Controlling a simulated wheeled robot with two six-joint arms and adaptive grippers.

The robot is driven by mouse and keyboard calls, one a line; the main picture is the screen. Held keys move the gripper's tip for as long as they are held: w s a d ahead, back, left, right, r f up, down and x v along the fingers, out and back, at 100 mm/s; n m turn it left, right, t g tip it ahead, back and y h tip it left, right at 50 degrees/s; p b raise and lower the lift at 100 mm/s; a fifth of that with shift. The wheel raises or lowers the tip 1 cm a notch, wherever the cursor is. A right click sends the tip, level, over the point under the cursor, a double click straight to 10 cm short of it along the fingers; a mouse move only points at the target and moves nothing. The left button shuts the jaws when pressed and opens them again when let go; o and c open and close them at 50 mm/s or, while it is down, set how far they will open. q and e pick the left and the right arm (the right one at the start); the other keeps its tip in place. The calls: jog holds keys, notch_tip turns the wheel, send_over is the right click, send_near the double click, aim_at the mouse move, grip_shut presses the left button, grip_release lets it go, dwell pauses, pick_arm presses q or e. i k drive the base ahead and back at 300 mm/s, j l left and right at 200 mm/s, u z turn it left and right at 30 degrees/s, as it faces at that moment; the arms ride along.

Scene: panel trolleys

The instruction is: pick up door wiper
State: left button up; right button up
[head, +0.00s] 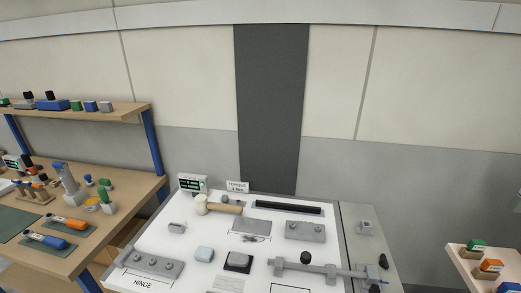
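No object is clearly marked as the door wiper in the head view. A long black strip (288,207) lies along the back of the white worktop (150,236). It looks straight and flat, but I cannot tell whether it is the wiper. Neither of my grippers is in view.
A mallet (225,208) lies left of the strip. A grey knobbed block (305,230), a hinge plate (153,264) and a long clamp rail (325,269) crowd the worktop. A wooden bench (120,190) with tools stands left; another table (474,271) stands right.

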aim_at(203, 253)
jog(key=j+z, duration=0.15)
jog(key=z, duration=0.45)
jog(key=k+j+z, duration=0.15)
jog(key=j, duration=0.3)
jog(key=k+j+z, duration=0.15)
jog(key=j, duration=0.25)
jog(key=k+j+z, duration=0.2)
jog(key=j, duration=0.25)
jog(key=k+j+z, duration=0.15)
jog(key=j, duration=0.2)
jog(key=k+j+z, duration=0.15)
jog(key=k+j, duration=0.25)
jog(key=j, duration=0.25)
jog(key=i, duration=0.45)
